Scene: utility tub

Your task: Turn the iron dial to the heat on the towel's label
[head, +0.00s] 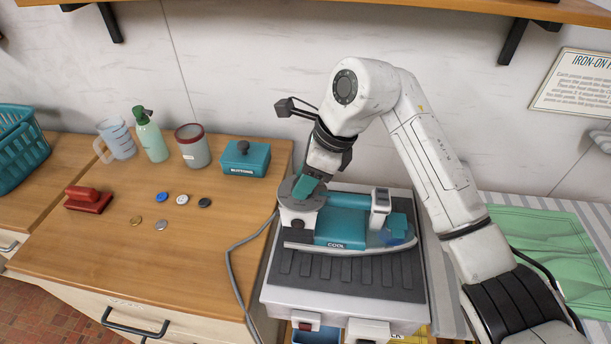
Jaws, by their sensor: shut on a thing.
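The iron (345,240) is teal and white and lies on a dark ribbed rest on a white cabinet, right of the wooden counter. Its dark round dial (288,190) is at the left end of the iron. My gripper (304,188) comes down from above and is shut on the dial. The fingers hide part of the dial, and its markings cannot be read. The word COOL shows on the iron's near side. A green towel (545,243) lies on the striped board at the right. I cannot make out a label on it.
A jug (118,138), a spray bottle (150,137), a cup (193,147) and a teal BUTTONS box (246,158) stand on the counter. Several loose buttons and a red brush (88,199) lie in front. A grey cord (236,275) hangs from the iron. A sign (575,82) hangs upper right.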

